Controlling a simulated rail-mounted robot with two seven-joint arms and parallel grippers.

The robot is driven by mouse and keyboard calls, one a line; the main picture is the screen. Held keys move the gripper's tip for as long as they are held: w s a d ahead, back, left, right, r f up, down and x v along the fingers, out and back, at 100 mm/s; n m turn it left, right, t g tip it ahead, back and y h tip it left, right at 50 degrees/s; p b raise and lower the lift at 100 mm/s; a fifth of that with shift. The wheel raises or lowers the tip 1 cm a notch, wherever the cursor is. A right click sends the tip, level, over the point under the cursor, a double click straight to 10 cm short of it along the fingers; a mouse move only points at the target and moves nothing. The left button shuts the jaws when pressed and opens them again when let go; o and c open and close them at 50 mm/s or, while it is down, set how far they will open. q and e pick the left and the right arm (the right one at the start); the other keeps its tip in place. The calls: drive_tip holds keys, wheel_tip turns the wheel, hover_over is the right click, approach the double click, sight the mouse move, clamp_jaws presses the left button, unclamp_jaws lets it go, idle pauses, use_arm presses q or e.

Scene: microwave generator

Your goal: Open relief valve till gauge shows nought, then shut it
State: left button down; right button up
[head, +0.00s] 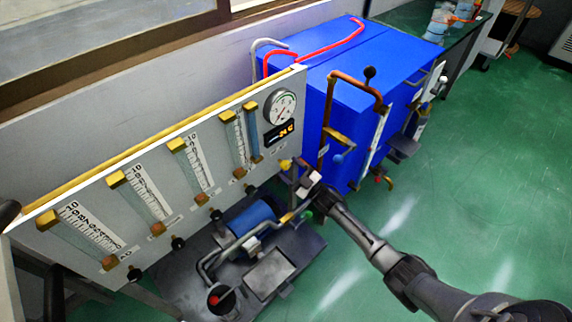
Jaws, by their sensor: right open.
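A round white pressure gauge (280,107) with a dark needle sits at the upper right of the grey panel; its exact reading is too small to tell. My right gripper (303,182) is open beside the panel's lower right corner, at the pipes. A small yellow fitting (285,164) is just left of the gripper, and a green knob (308,214) is just below it. Which of these is the relief valve I cannot tell. The gripper partly hides the pipework there, and I cannot tell whether it touches anything.
A panel (75,195) carries several flow tubes and a digital display (286,131). A blue cabinet (350,100) with copper pipes stands close right of my gripper. A blue cylinder (250,217) and pipes sit low on a dark base. The green floor at right is clear.

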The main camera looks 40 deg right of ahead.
drive_tip(key=p+v, duration=0.2)
drive_tip(key=v, duration=1)
drive_tip(key=shift+p, duration=0.3)
drive_tip(key=shift+w+f, duration=0.1)
drive_tip(key=w+d+f+m+g+h, duration=0.2)
drive_tip(key=d+f+m+g+h, duration=0.2)
drive_tip(key=d+f+g+h, duration=0.25)
drive_tip(key=s+a+r+m+g+p, duration=0.2)
drive_tip(key=s+a+r+g+p, duration=0.9)
drive_tip(key=s+a+r, duration=1.35)
drive_tip(key=s+a+r+y+p, duration=0.1)
drive_tip(key=s+a+r+p, duration=0.15)
drive_tip(key=s+p, duration=0.4)
wheel_tip(320, 180, up, 37)
drive_tip(key=w+p, duration=0.1)
drive_tip(key=p, duration=3.7)
drive_tip(key=shift+w+d, duration=0.15)
drive_tip(key=shift+d, duration=0.05)
